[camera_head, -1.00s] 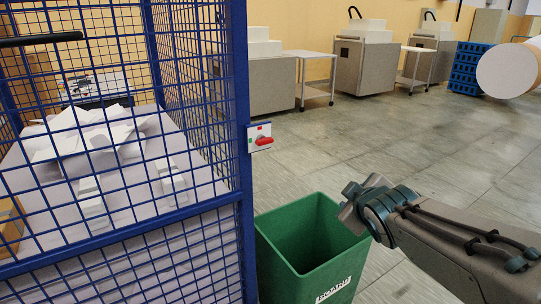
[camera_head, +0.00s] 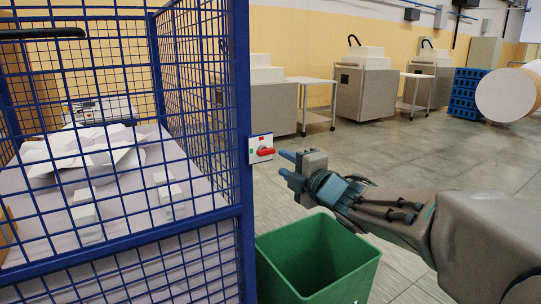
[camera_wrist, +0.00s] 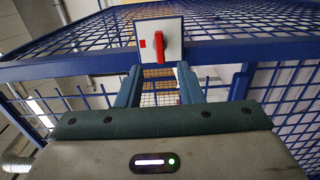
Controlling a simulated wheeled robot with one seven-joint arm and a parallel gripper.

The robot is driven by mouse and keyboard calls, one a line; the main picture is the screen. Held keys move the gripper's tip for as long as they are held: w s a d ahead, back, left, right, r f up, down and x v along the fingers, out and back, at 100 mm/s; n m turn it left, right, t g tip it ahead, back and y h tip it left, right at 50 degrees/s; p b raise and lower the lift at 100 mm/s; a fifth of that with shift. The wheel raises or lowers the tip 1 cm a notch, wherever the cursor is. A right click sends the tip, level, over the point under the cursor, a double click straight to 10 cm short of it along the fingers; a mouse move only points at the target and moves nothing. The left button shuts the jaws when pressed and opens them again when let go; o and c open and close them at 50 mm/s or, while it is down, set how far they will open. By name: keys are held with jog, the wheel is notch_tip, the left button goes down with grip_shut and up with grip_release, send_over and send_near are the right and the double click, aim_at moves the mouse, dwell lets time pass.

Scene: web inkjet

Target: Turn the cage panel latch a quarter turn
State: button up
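The cage panel latch is a red handle (camera_head: 266,152) on a white plate (camera_head: 254,143), fixed to the blue corner post of the mesh cage (camera_head: 245,215). The handle lies about level in the head view. My gripper (camera_head: 284,163) is just right of the latch, pointing at it and slightly lower. In the wrist view, my gripper (camera_wrist: 160,78) has two fingers apart with nothing between them. The red handle (camera_wrist: 159,47) shows ahead, roughly centred between the fingertips and beyond them. I see no contact with it.
A green bin (camera_head: 315,262) stands on the floor below my arm, beside the cage post. Loose white paper (camera_head: 85,155) lies on a surface inside the cage. Grey machines (camera_head: 365,85), a white side table (camera_head: 315,82) and blue crates (camera_head: 470,92) stand farther back. The floor between is open.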

aim_at(268, 153)
jog(key=x, duration=0.8)
grip_shut()
